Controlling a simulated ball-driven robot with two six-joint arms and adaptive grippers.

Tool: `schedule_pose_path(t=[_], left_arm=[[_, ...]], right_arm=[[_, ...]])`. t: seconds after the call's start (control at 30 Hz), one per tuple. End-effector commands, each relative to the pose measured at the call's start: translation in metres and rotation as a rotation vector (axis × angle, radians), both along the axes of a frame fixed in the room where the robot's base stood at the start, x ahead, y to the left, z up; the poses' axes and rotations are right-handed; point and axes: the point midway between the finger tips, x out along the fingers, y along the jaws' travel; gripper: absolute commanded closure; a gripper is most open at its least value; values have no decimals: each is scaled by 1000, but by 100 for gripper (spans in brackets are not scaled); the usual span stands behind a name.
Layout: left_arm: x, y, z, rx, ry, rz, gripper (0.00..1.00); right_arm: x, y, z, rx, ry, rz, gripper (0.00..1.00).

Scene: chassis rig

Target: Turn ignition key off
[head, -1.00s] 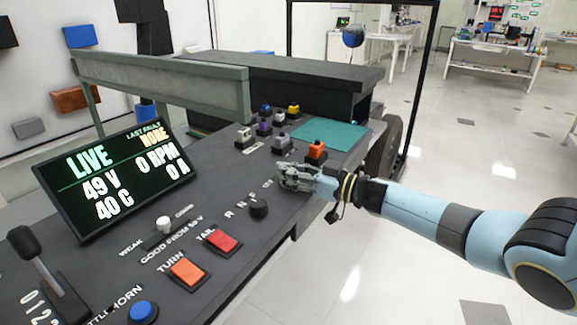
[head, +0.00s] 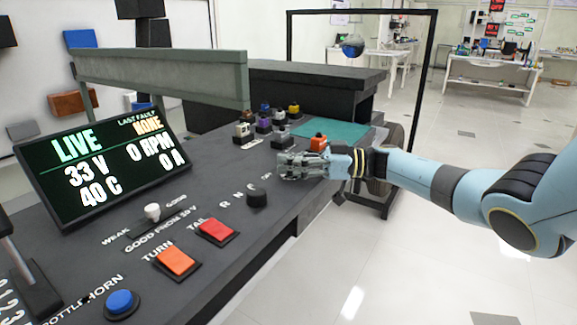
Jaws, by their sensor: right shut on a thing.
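My right gripper (head: 287,166) reaches in from the right and is low over the dark control panel (head: 185,160), just beyond the black R-N knob (head: 257,196). Its fingers are closed at the spot where the ignition key sits, beside a partly covered printed label. The key itself is hidden by the fingers, so its angle cannot be seen. The display screen (head: 107,160) reads LIVE, 33 V, 40 C, 0 RPM and 0 A. My left gripper is not in view.
An orange button (head: 318,142) stands right behind my right gripper. Several coloured switches stand behind it, near a teal mat (head: 343,130). Orange TURN (head: 176,259) and red TAIL (head: 217,231) buttons, a slider (head: 152,212) and a blue horn button (head: 121,302) are nearer.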

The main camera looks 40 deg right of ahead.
Motion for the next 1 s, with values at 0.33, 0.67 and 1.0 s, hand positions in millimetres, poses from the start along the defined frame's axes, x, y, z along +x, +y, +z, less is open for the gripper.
schedule_pose_path(t=[0.33,0.67,1.0], left_arm=[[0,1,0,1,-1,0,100],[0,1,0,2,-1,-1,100],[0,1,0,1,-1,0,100]], right_arm=[[-1,-2,-1,-4,3,-1,81],[-1,-1,-1,-2,1,-1,64],[-25,-35,-2,-5,5,-3,64]])
